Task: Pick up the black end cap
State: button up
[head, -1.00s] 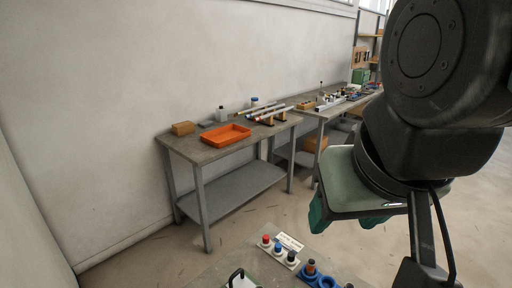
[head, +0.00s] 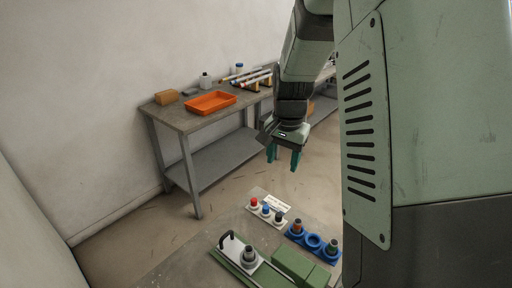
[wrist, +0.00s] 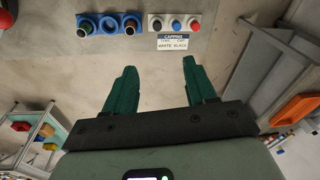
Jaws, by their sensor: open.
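The black end cap (head: 279,216) sits at the right end of a white three-place holder (head: 265,216), beside a blue cap (head: 266,209) and a red cap (head: 254,201). In the wrist view the black cap (wrist: 157,25) is at the left end of the row, near the top. My gripper (head: 283,159) hangs in the air above and behind the holder, fingers pointing down and empty. In the wrist view its two green fingers (wrist: 158,68) are wide apart, and the caps lie beyond their tips.
A blue holder (head: 314,242) with dark-topped pieces and one empty ring stands right of the caps. Near it are a white plate with a black handle (head: 227,240), a grey cylinder (head: 249,255) and green blocks (head: 293,264). A grey bench carries an orange tray (head: 210,102).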

jog(key=w+f+m+g, duration=0.1)
jog(key=w+f+m, duration=0.15)
jog(key=f, duration=0.85)
send_over(279, 215)
notch_tip(279, 215, down, 8)
jog(key=shift+w+a, duration=0.1)
jog(key=shift+f, duration=3)
grip_shut()
